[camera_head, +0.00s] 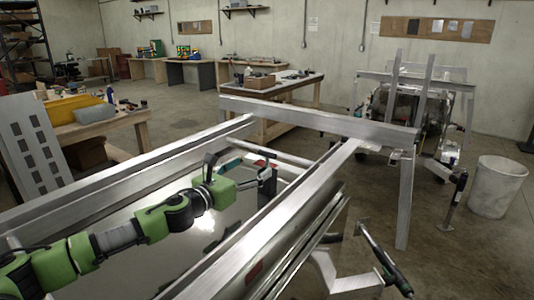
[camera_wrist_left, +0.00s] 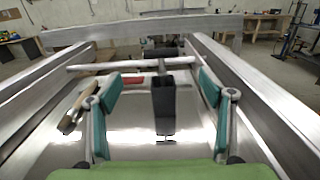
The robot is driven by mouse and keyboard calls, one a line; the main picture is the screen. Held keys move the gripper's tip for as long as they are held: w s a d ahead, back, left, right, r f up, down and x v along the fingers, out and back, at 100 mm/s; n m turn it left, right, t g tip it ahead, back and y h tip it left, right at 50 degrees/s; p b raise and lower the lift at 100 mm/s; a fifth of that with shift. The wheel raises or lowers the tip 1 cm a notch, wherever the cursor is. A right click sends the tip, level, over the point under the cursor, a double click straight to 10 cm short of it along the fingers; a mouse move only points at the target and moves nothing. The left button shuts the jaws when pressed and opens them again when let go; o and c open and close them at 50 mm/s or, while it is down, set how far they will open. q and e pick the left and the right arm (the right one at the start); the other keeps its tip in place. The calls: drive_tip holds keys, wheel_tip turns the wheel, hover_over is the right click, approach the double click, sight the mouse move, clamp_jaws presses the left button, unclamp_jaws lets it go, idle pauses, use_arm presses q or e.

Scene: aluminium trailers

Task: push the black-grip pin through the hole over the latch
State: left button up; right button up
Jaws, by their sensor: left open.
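My left gripper (camera_head: 250,170) reaches in from the left over the shiny trailer bed, between the aluminium rails. In the left wrist view its two teal-padded fingers (camera_wrist_left: 158,88) stand wide apart. A black upright block (camera_wrist_left: 163,103) shows between them, with a thin dark stem below; it may be the pin's black grip. I cannot tell whether the fingers touch it. A dark upright piece also shows beside the gripper in the head view (camera_head: 268,183). A red part (camera_wrist_left: 132,80) lies just left of the block. I cannot make out the hole or latch. My right gripper is not in view.
Aluminium rails (camera_head: 265,240) run along both sides of the bed, with a crossbeam (camera_head: 320,119) at the far end. A wood-handled tool (camera_wrist_left: 72,115) shows left of the fingers. A white bin (camera_head: 497,187) and workbenches (camera_head: 285,88) stand beyond.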

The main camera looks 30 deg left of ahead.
sight(266, 158)
use_arm(q)
drive_tip(key=w+p, duration=0.1)
drive_tip(key=w, duration=0.1)
drive_tip(key=w+p, duration=0.1)
drive_tip(key=w, duration=0.1)
drive_tip(key=w+d+p, duration=0.1)
drive_tip(key=w, duration=0.1)
drive_tip(key=shift+w+d+r, duration=0.1)
drive_tip(key=shift+w+r, duration=0.15)
drive_tip(key=shift+w, duration=0.35)
drive_tip(key=shift+f, duration=0.1)
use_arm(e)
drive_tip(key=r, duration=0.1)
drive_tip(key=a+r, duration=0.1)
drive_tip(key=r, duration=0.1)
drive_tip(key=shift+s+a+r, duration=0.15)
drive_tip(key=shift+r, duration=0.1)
use_arm(q)
drive_tip(key=c, duration=1.2)
